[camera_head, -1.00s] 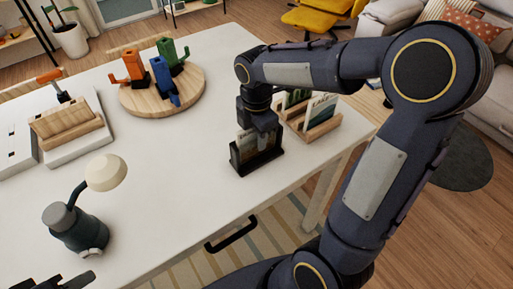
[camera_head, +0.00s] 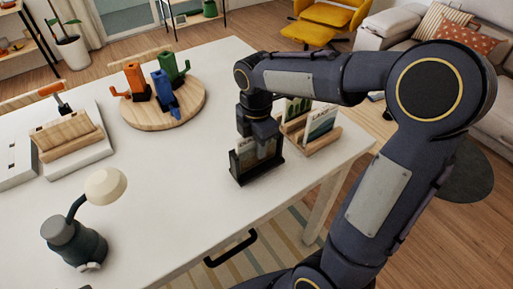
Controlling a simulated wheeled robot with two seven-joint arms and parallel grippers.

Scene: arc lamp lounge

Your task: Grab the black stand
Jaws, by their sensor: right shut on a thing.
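The black stand (camera_head: 236,176) is on the white table near its right front edge, with cards (camera_head: 246,153) standing in it. My right gripper (camera_head: 266,146) points down over it and is shut on the stand. The fingertips overlap the cards, so the exact contact is partly hidden. I cannot clearly tell whether the stand's base is clear of the tabletop.
A wooden card holder (camera_head: 322,142) stands close behind and right of the stand. A round wooden board (camera_head: 192,110) with orange, blue and green pieces is at the back. A desk lamp (camera_head: 72,240) and a white tray (camera_head: 88,150) are left. The table's middle (camera_head: 160,180) is clear.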

